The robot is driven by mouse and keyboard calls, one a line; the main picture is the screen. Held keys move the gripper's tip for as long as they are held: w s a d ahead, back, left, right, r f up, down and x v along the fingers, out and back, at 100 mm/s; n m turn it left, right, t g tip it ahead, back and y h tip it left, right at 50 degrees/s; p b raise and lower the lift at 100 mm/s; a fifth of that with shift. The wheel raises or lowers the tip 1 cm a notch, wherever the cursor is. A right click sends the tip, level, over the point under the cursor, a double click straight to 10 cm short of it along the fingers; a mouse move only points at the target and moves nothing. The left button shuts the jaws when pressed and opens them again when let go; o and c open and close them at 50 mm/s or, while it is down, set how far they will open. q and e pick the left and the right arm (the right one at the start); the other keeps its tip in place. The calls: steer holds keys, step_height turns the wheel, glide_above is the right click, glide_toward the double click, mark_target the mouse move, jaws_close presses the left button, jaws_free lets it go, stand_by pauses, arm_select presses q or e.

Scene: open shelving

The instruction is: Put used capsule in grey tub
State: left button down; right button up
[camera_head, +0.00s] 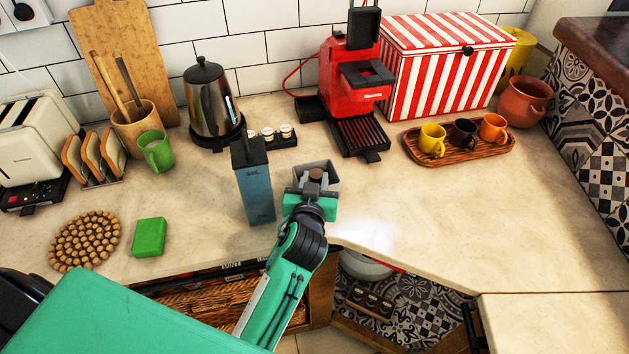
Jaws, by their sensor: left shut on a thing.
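The grey tub (332,167) stands near the counter's front edge, just right of a tall blue-grey carton. My left gripper (315,184) reaches in from the front and is over the tub, hiding much of its opening and front. It is shut on a small brown capsule (316,174), which shows just beyond the fingers within the tub's outline. I cannot tell whether the capsule touches the tub. My right gripper is not in view.
The blue-grey carton (254,184) stands close left of the gripper. Behind are a small capsule rack (272,138), a kettle (208,98) and a red coffee machine (346,82). A cup tray (458,152) is at the right. The counter right of the tub is clear.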

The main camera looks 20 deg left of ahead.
arm_select(q)
steer(key=c, duration=1.4)
jaws_free()
steer(key=shift+s+f, duration=0.1)
steer(key=shift+f, duration=0.35)
steer(key=o, duration=0.3)
steer(key=shift+o, duration=0.2)
steer(key=shift+f, duration=0.15)
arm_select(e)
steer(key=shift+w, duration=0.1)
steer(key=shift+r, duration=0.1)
arm_select(q)
steer(key=shift+r+p, duration=0.3)
steer(key=shift+r, duration=0.05)
steer(key=shift+r+p, duration=0.4)
steer(key=shift+r, duration=0.1)
steer(key=v, duration=0.7)
steer(key=shift+r, duration=0.1)
steer(key=shift+s, duration=0.1)
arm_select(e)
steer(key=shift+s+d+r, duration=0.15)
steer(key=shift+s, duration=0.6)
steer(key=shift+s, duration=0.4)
